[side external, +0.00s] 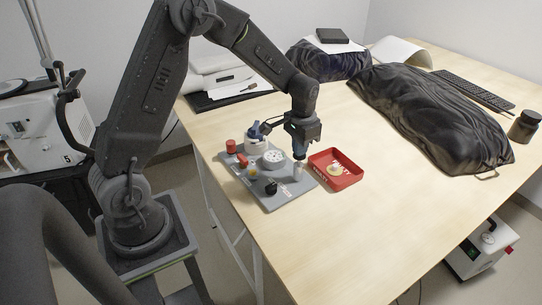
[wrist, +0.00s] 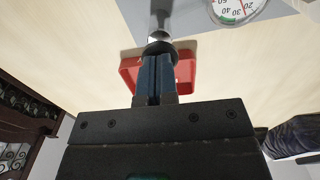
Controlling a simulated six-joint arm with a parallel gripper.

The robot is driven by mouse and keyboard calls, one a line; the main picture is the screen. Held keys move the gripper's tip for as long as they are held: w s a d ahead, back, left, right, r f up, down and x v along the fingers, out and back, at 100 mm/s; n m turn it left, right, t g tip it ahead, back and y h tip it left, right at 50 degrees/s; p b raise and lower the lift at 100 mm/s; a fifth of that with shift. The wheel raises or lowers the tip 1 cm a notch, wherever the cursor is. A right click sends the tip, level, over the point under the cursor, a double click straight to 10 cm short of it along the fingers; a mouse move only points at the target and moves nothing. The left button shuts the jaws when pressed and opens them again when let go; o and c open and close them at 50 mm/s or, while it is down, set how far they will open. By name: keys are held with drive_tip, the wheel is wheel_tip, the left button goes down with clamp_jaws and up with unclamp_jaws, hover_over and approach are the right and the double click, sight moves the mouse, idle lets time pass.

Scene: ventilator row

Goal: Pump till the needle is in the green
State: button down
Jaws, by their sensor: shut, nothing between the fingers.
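A grey board (side external: 290,195) on the table carries the pump parts. The round white gauge (side external: 273,159) stands on it and shows partly, upside down, in the wrist view (wrist: 238,8). A green band runs near the 40; a thin red line shows near the 20 and 30, but the needle's full position is cut off. My gripper (side external: 299,154) is shut and empty, pointing down over the board's right part. In the wrist view, its fingertips (wrist: 158,58) are at a silver and black round-topped part (wrist: 160,38), perhaps the pump plunger; contact cannot be told.
A red tray (side external: 349,181) with a small light round item stands right of the board. A red knob (side external: 231,146) and a black knob (side external: 271,188) are on the board. A dark covered bulk (side external: 430,115) lies at the back right. The table's front is clear.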

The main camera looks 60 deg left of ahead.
drive_tip(key=shift+f, duration=1.1)
drive_tip(key=shift+r, duration=1.45)
drive_tip(key=shift+f, duration=0.1)
wheel_tip(320, 180, up, 3)
drive_tip(key=shift+f, duration=0.1)
drive_tip(key=shift+r, duration=0.7)
